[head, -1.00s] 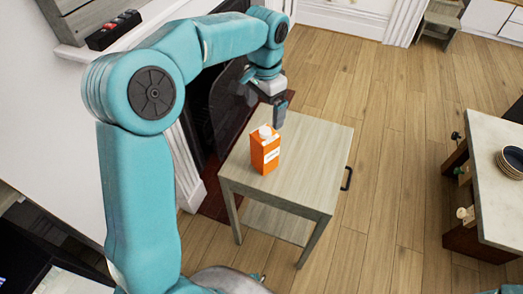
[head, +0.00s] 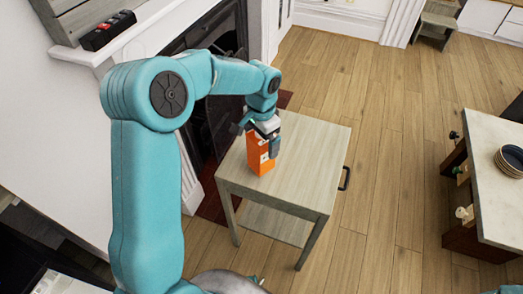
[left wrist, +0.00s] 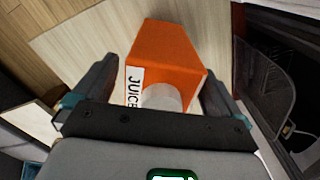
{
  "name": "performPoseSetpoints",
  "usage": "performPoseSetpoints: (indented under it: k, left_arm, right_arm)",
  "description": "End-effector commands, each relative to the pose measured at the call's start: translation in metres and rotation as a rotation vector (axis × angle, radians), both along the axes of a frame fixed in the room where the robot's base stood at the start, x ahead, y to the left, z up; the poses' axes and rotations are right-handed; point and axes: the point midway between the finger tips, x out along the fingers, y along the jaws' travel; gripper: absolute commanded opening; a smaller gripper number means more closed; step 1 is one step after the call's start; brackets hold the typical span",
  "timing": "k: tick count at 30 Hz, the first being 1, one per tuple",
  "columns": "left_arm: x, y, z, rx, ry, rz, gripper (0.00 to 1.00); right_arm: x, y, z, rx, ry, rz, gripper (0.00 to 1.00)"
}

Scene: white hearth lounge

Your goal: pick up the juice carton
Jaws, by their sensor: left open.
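The orange juice carton (head: 260,156) stands upright on a small pale wooden side table (head: 310,150). My left gripper (head: 261,136) is over the carton's top from above and hides its cap in the head view. In the left wrist view, the carton (left wrist: 165,58) lies between the two open fingers of my left gripper (left wrist: 160,88). A gap shows on the left side; the right finger is close to the carton. My right gripper is not in view.
A dark fireplace (head: 205,115) with a white surround is close behind the table on the left. The wooden floor (head: 390,170) between is clear.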

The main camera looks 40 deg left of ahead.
Motion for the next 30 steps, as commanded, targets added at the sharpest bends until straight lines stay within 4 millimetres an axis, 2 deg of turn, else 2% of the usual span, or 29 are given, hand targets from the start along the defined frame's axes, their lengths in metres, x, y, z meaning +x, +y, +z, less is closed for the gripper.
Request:
performPoseSetpoints:
  k: [1, 2, 9, 10, 11, 19, 23, 26, 30]
  left_arm:
    - [0.000, 0.000, 0.000, 0.000, 0.000, 0.000, 0.99]
    - [0.000, 0.000, 0.000, 0.000, 0.000, 0.000, 0.92]
    - [0.000, 0.000, 0.000, 0.000, 0.000, -0.001, 0.14]
    - [0.000, 0.000, 0.001, 0.000, 0.000, -0.001, 0.05]
    - [0.000, 0.000, 0.001, 0.000, 0.000, -0.001, 0.00]
    - [0.001, 0.000, 0.003, 0.000, -0.002, -0.001, 0.00]
    - [0.002, 0.000, 0.012, 0.001, -0.006, -0.001, 0.00]
    - [0.001, 0.000, 0.027, 0.001, -0.007, -0.001, 0.00]
    - [0.002, 0.000, 0.060, 0.001, -0.009, 0.000, 0.00]
  right_arm:
    - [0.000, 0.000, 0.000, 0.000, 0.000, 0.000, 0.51]
    - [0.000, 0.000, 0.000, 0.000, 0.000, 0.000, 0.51]
    - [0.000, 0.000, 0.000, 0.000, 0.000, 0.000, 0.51]
    - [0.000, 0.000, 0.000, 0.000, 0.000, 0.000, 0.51]
    - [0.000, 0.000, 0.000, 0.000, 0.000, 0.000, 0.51]
    - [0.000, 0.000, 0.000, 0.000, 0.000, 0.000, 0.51]
    - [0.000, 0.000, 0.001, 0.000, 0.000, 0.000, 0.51]
    - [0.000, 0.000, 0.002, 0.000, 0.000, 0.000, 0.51]
    - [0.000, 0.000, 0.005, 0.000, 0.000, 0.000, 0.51]
